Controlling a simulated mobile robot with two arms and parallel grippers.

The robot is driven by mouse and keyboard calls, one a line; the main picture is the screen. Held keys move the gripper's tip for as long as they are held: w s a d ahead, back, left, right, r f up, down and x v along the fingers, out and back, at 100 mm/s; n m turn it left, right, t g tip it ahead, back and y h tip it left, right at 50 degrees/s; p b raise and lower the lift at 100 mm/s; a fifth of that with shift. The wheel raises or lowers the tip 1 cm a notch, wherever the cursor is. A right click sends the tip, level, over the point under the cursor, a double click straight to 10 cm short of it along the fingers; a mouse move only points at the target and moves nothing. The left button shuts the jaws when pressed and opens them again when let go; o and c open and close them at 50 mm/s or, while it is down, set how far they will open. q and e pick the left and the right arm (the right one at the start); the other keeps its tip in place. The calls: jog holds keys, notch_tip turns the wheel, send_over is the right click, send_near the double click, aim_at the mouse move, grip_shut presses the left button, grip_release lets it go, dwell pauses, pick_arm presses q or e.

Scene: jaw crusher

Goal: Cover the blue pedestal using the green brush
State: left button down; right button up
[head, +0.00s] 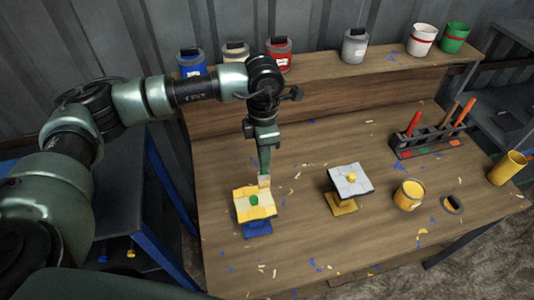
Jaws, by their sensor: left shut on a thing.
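The blue pedestal (257,230) stands at the front left of the table. Its square top (243,212) is mostly yellow, with a small green piece in the middle. My left gripper (263,137) points down above it and is shut on the green brush (265,158). The brush hangs upright, its pale bristles at the back right edge of the yellow top. I cannot tell whether they touch it. My right gripper is not in view.
A yellow pedestal (342,205) with a grey top stands to the right. Beyond it are an open yellow paint can (409,196), a lid (452,205), a brush rack (430,142) and a yellow container (507,169). Several cans line the back shelf. Paint chips litter the table.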

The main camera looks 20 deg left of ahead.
pick_arm(q)
jog(key=shift+s+a+b, duration=1.55)
jog(key=shift+s+a, duration=1.15)
jog(key=shift+a, duration=0.85)
jog(key=w+d+b, duration=0.2)
jog(key=w+d, duration=0.2)
jog(key=d, duration=0.1)
jog(key=shift+d, duration=0.2)
jog(key=shift+w+d, duration=0.1)
jog(key=shift+w+d+b, duration=0.65)
jog(key=shift+w+d, duration=0.25)
jog(key=shift+d, duration=0.25)
jog(key=shift+r, duration=0.1)
